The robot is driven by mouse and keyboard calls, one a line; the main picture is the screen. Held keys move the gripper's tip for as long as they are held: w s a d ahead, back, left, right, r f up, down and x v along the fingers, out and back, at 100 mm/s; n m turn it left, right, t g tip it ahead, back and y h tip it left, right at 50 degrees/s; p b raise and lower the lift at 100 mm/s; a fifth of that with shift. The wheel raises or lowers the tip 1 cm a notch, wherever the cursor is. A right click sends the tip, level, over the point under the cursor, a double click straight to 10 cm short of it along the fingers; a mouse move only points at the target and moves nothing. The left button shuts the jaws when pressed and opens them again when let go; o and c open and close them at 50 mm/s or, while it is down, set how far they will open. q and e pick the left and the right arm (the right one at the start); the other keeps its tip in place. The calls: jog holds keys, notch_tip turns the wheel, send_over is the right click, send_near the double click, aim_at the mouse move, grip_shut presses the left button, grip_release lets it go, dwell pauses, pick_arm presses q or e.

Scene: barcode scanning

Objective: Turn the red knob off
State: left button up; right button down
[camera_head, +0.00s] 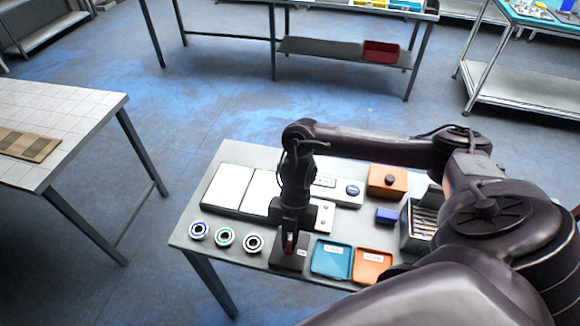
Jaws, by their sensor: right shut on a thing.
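The red knob (290,242) shows as a small red patch on the dark box (277,260) at the front of the grey table. My right gripper (290,236) reaches down from above and is shut on the red knob. The fingers and forearm hide most of the knob, so its turned angle cannot be told. The dark box has a small pale label on its right side. My left gripper is not in view.
A teal tray (331,260) and an orange tray (371,266) lie right of the dark box. Several rings (224,237) lie to its left. White panels (228,186), an orange box (387,176) and a blue box (387,216) are behind. Another table (70,140) stands left.

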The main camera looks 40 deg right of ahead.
jog(key=shift+w, duration=0.1)
dwell(0.3)
jog(key=c, duration=1.5)
grip_release()
jog(key=p+v, duration=0.1)
jog(key=v, duration=0.6)
jog(key=shift+d+r, duration=0.15)
jog(key=shift+r, duration=0.2)
